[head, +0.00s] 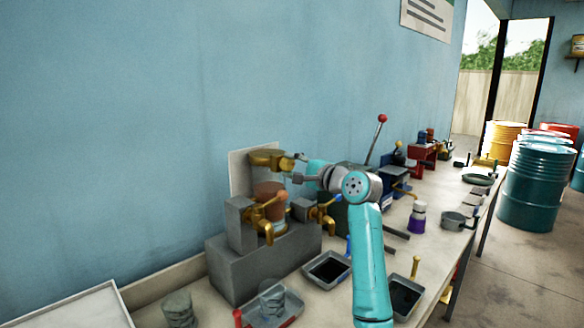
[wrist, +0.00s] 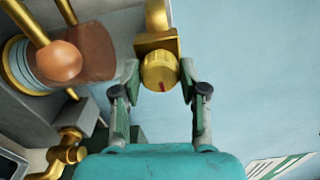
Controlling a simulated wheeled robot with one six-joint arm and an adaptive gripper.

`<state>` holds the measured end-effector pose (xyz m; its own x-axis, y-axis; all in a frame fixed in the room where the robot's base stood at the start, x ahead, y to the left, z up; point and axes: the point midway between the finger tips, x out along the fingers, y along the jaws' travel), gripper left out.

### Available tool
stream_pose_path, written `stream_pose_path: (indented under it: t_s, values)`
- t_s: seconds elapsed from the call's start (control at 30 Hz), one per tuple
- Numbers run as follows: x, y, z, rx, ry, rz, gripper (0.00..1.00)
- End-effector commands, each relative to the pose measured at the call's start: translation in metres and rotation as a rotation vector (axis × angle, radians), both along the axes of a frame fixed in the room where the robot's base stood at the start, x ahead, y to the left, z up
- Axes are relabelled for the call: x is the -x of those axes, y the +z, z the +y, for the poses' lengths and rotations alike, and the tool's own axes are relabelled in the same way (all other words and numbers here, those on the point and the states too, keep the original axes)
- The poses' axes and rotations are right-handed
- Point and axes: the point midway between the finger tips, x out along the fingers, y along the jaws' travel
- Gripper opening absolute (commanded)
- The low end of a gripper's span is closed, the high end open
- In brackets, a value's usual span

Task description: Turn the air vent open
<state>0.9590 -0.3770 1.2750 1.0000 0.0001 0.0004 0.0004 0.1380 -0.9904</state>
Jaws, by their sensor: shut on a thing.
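The air vent is a round brass knob (wrist: 159,71) with a red mark on its face near the lower edge, at the end of a brass fitting (wrist: 156,40). In the head view the brass fitting (head: 267,160) stands above a copper-brown vessel (head: 268,190). My gripper (wrist: 159,78) has one finger on each side of the knob and is shut on it. In the head view my gripper (head: 296,169) reaches in from the right, and the knob is too small there to make out.
Brass taps (head: 318,211) stick out below the vessel, over a grey block (head: 262,262). Black-bottomed trays (head: 327,270), a clear jar (head: 272,298) and a purple-based bottle (head: 417,219) stand on the bench. A red-knobbed lever (head: 377,140) rises behind my arm. The wall is close behind.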

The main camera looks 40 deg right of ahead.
Motion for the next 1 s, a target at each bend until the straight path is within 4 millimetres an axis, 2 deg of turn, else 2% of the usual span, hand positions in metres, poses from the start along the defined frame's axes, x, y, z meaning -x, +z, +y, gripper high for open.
stream_pose_path:
  t_s: [0.27, 0.7, 0.73, 0.8, 0.83, 1.0]
  values:
    - [0.0001, -0.0009, -0.0007, -0.067, -0.001, 0.002, 0.08]
    - [0.0001, -0.0012, -0.0007, -0.075, -0.001, 0.002, 0.08]
    - [0.0001, -0.0012, -0.0007, -0.075, -0.001, 0.002, 0.48]
    - [0.0001, -0.0012, -0.0007, -0.075, -0.001, 0.002, 0.65]
    - [0.0001, -0.0011, -0.0007, -0.075, -0.001, 0.002, 0.68]
    - [0.0000, -0.0005, -0.0004, -0.074, -0.001, 0.001, 0.68]
